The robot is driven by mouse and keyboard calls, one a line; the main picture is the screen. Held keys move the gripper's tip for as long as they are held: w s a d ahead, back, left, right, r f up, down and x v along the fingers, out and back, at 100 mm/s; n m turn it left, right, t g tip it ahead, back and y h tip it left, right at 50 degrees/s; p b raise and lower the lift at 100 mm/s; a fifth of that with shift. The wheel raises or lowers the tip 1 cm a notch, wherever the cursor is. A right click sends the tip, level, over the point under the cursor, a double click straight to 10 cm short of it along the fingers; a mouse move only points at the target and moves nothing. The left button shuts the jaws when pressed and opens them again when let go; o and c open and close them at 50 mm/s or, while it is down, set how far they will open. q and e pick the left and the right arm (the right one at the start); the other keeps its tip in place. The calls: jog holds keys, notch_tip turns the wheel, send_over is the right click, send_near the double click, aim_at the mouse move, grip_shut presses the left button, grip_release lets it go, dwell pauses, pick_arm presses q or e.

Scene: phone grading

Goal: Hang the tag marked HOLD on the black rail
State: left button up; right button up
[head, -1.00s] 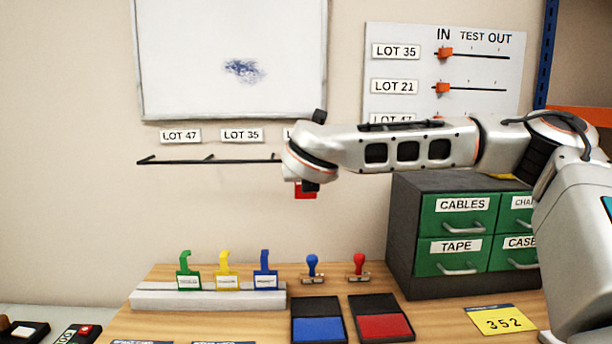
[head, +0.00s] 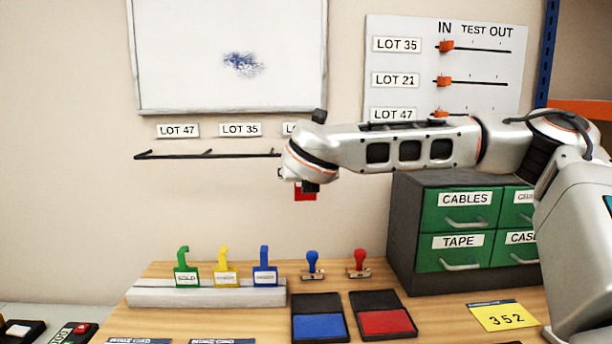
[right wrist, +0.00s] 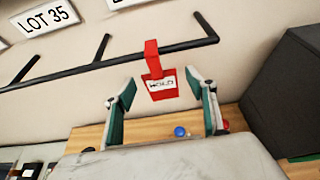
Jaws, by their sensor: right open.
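The red tag marked HOLD (right wrist: 161,86) is at the black rail (right wrist: 100,64) in the right wrist view, with its hook overlapping the rail near the end on the right. It looks hung there, hanging slightly tilted in the picture. My right gripper (right wrist: 165,97) is open, with one finger on each side of the tag and visible gaps between. In the head view, the red tag (head: 305,194) shows only in part below my right wrist, which hides the rail's right part. The rail's left part (head: 225,155) is bare. My left gripper is not in view.
Green, yellow and blue tags (head: 225,275) stand in a pale rack (head: 205,297) on the wooden table. Two stamps and blue and red ink pads (head: 318,327) are beside it. A drawer cabinet (head: 403,235) stands right. The wall below the rail is clear.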

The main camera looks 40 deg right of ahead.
jog(key=shift+s, duration=0.1)
jog(key=v, duration=1.2)
jog(key=shift+f, duration=0.1)
